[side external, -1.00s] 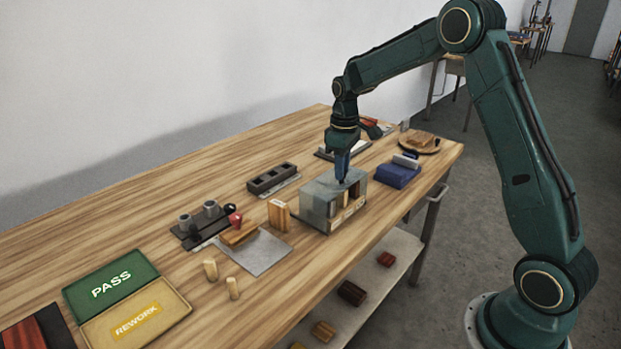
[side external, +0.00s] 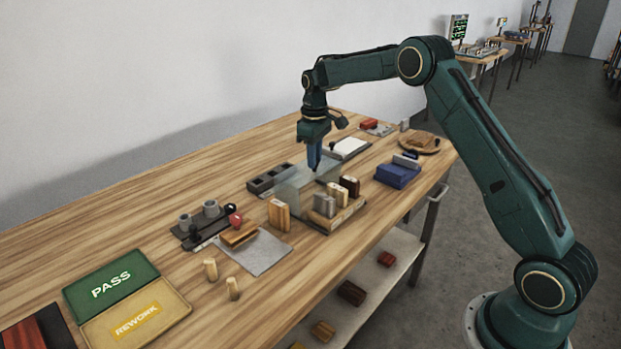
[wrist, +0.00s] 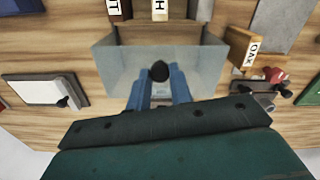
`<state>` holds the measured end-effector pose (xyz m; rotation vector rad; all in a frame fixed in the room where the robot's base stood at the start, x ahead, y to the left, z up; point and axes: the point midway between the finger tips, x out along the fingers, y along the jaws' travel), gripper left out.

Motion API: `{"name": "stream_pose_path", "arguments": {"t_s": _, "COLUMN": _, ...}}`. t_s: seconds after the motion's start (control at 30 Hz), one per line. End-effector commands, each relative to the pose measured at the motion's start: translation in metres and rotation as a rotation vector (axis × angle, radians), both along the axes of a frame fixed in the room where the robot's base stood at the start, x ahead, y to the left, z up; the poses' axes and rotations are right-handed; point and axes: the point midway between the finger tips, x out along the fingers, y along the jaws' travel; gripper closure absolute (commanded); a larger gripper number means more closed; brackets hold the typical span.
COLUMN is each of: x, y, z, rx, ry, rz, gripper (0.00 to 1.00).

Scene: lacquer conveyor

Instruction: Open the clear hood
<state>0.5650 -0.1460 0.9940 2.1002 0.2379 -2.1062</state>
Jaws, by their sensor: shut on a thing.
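The clear hood (side external: 291,194) is tilted up and back from its base, a low tray (side external: 338,217) whose front now stands uncovered. Several small blocks, such as a dark brown block (side external: 350,184) and a pale wood block (side external: 335,191), stand in the tray. My gripper (side external: 315,166) is at the hood's upper edge. In the wrist view my gripper (wrist: 159,90) has its blue fingers shut around a dark round knob (wrist: 159,71) on the hood (wrist: 115,62).
A blue box (side external: 397,174) lies to the right. Green PASS (side external: 110,284) and yellow REWORK (side external: 137,315) trays lie at the front left.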

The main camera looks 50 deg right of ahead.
Motion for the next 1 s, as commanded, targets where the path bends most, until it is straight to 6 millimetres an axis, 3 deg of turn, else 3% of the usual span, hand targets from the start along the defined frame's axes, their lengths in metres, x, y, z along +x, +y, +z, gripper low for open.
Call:
{"name": "stream_pose_path", "arguments": {"t_s": 0.3, "x": 0.004, "y": 0.0, "z": 0.002, "rx": -0.003, "ry": -0.012, "rz": 0.0, "gripper": 1.0}}
{"name": "stream_pose_path", "arguments": {"t_s": 0.33, "x": 0.004, "y": 0.0, "z": 0.002, "rx": -0.003, "ry": -0.013, "rz": 0.0, "gripper": 0.77}}
{"name": "stream_pose_path", "arguments": {"t_s": 0.43, "x": 0.004, "y": 0.0, "z": 0.002, "rx": -0.002, "ry": -0.012, "rz": 0.0, "gripper": 0.57}}
{"name": "stream_pose_path", "arguments": {"t_s": 0.77, "x": 0.002, "y": 0.0, "z": 0.001, "rx": -0.001, "ry": -0.005, "rz": 0.0, "gripper": 0.57}}
{"name": "stream_pose_path", "arguments": {"t_s": 1.0, "x": 0.003, "y": 0.0, "z": 0.013, "rx": -0.002, "ry": -0.007, "rz": 0.0, "gripper": 0.57}}
